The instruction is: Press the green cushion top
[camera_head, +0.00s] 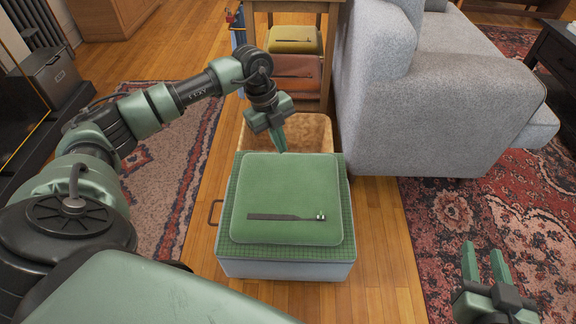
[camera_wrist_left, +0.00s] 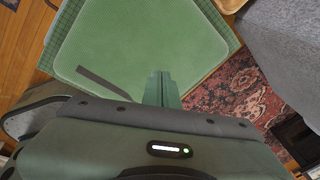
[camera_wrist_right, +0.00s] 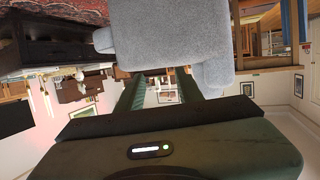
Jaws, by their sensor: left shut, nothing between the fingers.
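The green cushion (camera_head: 287,190) lies flat on a white box with a green checked top (camera_head: 228,230), in the lower middle of the head view. A dark strip (camera_head: 287,217) lies across the cushion's near part. My left gripper (camera_head: 283,148) is shut and empty, pointing down at the cushion's far edge; I cannot tell whether it touches. In the left wrist view the cushion (camera_wrist_left: 140,50) fills the upper middle, with the shut fingers (camera_wrist_left: 161,80) over its edge. My right gripper (camera_head: 484,262) is open and empty at the lower right, away from the cushion.
A tan fluffy basket or stool (camera_head: 313,132) stands just behind the box. A wooden shelf (camera_head: 330,50) with a yellow cushion (camera_head: 293,40) and an orange cushion (camera_head: 293,72) is further back. A grey sofa (camera_head: 400,100) is at the right, with a patterned rug (camera_head: 440,215) before it.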

